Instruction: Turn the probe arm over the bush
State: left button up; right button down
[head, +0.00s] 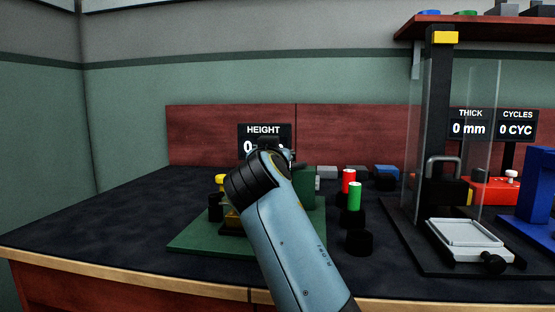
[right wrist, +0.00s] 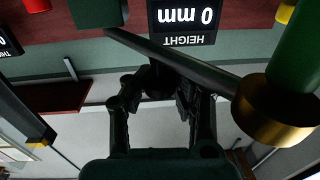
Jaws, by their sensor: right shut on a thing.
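In the upside-down right wrist view, my right gripper (right wrist: 158,82) is shut on a dark bar, the probe arm (right wrist: 208,70). The bar runs between a green block (right wrist: 97,12) and a green post with a brass collar (right wrist: 278,112). In the head view my blue-grey right arm covers the middle of the green gauge base (head: 195,245) and hides the gripper and most of the probe arm. A small amber part (head: 232,219), possibly the bush, shows beside my arm; its exact shape is hidden. My left gripper is in neither view.
The height display (head: 264,131) stands behind the gauge, its reading partly hidden. Red (head: 348,181) and green (head: 354,196) cylinders stand to the right. Farther right is a clear-guarded press with a pale tray (head: 468,235). The dark table's left part is clear.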

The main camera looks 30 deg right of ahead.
jog(key=shift+a+f, duration=0.15)
jog(key=shift+f, duration=0.1)
jog(key=c, duration=1)
grip_release()
jog(key=shift+w+a+r, duration=0.1)
jog(key=shift+a+r, duration=0.05)
jog(key=shift+a, duration=0.15)
jog(key=shift+c, duration=0.2)
jog(key=shift+d, duration=0.15)
jog(key=shift+r, duration=0.1)
jog(key=shift+r, duration=0.25)
notch_tip(320, 180, up, 9)
jog(key=shift+r, duration=0.2)
